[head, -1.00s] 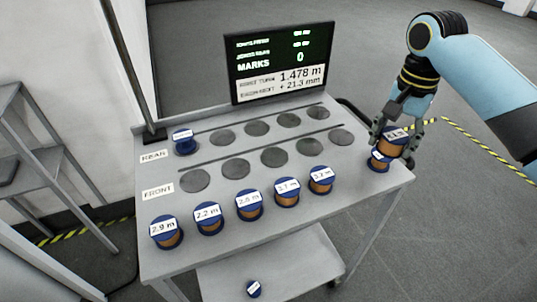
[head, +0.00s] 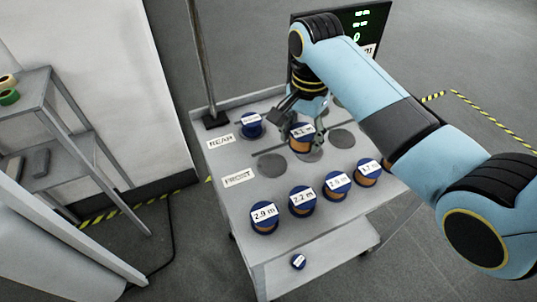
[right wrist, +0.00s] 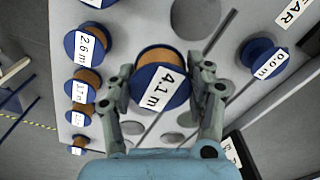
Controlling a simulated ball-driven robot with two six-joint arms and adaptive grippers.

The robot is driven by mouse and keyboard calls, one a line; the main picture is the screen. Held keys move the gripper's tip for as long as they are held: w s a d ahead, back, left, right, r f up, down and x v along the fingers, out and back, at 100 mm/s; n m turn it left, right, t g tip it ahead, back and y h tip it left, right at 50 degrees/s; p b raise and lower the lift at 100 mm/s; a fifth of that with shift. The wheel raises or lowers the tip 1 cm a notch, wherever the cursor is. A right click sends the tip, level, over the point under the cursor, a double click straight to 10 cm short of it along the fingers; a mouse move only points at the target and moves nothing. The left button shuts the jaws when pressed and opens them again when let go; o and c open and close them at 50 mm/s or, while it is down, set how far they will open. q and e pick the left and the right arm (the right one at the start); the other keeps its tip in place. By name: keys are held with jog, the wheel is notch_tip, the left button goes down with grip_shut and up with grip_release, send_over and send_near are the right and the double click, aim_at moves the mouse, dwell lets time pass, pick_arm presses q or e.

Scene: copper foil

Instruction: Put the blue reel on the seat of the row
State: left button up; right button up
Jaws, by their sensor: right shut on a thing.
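My right gripper (head: 299,128) is shut on a blue reel wound with copper foil (head: 301,138), labelled 4.1 m. In the right wrist view, the reel (right wrist: 160,83) sits between both fingers with its label facing the camera. In the head view it appears over the seat rows, near the front row's second seat (head: 311,156); I cannot tell whether it touches. The front row's first seat (head: 272,166) is a bare dark disc, as is another seat (head: 343,138) to the right. A small blue reel (head: 251,124) stands at the rear row's left end. My left gripper is out of view.
Several labelled reels stand along the front edge, including 2.9 m (head: 264,217) and 2.2 m (head: 302,201). A post (head: 203,60) rises at the back left. The screen (head: 365,22) is partly hidden by my arm.

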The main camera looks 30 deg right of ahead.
send_over(272, 165)
jog(key=f, duration=0.3)
jog(key=shift+s+d, duration=0.1)
jog(key=shift+d, duration=0.1)
jog(key=shift+a+f, duration=0.15)
jog(key=shift+f, duration=0.1)
notch_tip(272, 165, down, 4)
jog(key=shift+r, duration=0.1)
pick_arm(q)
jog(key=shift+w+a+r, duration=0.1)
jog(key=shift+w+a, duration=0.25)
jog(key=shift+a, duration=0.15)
pick_arm(e)
jog(key=shift+f, duration=0.25)
jog(key=o, duration=1.2)
jog(key=shift+c, duration=0.2)
